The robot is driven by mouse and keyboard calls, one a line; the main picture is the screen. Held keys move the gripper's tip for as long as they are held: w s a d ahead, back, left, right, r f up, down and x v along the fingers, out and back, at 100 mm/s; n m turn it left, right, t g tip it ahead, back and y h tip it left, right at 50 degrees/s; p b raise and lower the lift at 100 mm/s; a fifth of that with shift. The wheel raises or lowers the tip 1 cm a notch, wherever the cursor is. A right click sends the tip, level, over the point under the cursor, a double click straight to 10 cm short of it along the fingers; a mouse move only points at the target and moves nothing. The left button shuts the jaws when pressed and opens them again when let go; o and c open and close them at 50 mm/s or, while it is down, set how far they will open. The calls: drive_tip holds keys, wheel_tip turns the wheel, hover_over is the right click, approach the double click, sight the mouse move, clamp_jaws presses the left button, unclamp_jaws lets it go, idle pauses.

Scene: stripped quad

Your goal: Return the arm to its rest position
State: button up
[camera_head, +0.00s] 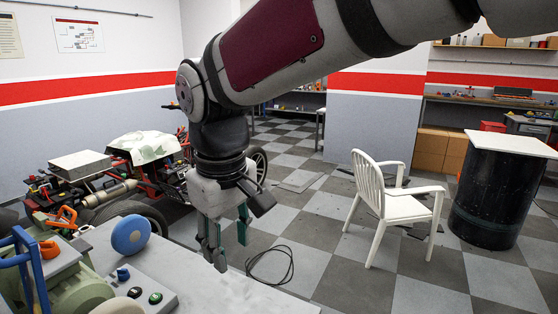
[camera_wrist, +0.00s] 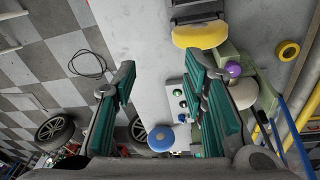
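My arm reaches in from the top right in the head view and bends down to my gripper (camera_head: 226,240), which hangs over the edge of a light grey worktop (camera_head: 240,295). In the wrist view my gripper (camera_wrist: 160,75) has its two green-padded fingers well apart, with nothing between them. Beyond the fingers, the bare grey worktop (camera_wrist: 150,45) shows. The gripper looks clear of the worktop, but the exact gap is hard to tell.
On the worktop are a blue disc (camera_head: 130,236), a button box (camera_head: 146,297) and a blue-handled machine (camera_head: 35,275). A stripped quad (camera_head: 110,175) stands behind. A white chair (camera_head: 390,203) and black drum (camera_head: 492,195) stand right. A cable (camera_head: 270,267) lies on the floor.

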drive_tip(key=s+d+m+t, duration=0.1)
drive_tip(key=s+d+m, duration=0.4)
drive_tip(key=d, duration=0.8)
drive_tip(key=s+d+m+t, duration=0.2)
drive_tip(key=s+d+m, duration=0.3)
drive_tip(key=s+d, duration=0.4)
drive_tip(key=d+f, duration=0.1)
drive_tip(key=d, duration=0.4)
drive_tip(key=shift+d+h, duration=0.25)
drive_tip(key=shift+h, duration=0.05)
